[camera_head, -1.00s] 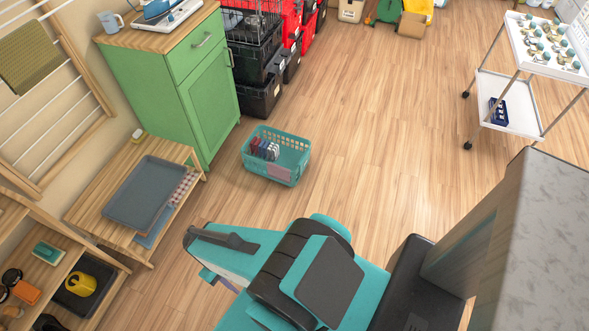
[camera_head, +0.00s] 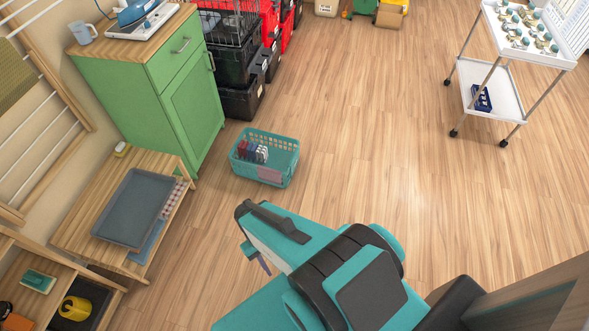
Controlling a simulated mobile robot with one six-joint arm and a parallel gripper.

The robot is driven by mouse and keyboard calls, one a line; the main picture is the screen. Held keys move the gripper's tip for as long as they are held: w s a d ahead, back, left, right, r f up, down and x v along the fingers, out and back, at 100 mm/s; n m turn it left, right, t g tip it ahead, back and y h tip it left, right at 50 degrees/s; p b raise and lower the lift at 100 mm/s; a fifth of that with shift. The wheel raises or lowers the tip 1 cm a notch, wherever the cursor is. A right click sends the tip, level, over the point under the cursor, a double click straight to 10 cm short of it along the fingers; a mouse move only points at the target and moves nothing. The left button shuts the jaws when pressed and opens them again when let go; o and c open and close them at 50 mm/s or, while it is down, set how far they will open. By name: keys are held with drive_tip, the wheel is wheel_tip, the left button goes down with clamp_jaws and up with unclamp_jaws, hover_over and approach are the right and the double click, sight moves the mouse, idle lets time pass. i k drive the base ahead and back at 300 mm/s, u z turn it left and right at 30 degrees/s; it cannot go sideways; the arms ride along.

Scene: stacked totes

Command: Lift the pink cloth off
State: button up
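A teal plastic basket (camera_head: 284,150) stands on the floor near the middle, with several small red, blue and white items inside. A flat pink patch (camera_head: 270,175) shows on its front side. It may be the pink cloth, but it is too small to be sure. My teal and black arm reaches in from the bottom. Its end, with what seems part of my gripper (camera_head: 256,257) below it, is in front of the basket and apart from it in the picture. The fingers are mostly hidden, and nothing held shows.
A low wooden bench (camera_head: 82,225) with a grey tray (camera_head: 138,209) stands at left, a green cabinet (camera_head: 192,122) behind it. Black crates (camera_head: 241,101) are stacked at the back. A white trolley (camera_head: 508,103) stands at upper right. A grey-brown block edge (camera_head: 530,312) is at lower right. Middle floor is clear.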

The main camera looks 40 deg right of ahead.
sight(269, 175)
drive_tip(key=z, duration=0.75)
drive_tip(key=k, duration=1.05)
drive_tip(key=i, duration=0.95)
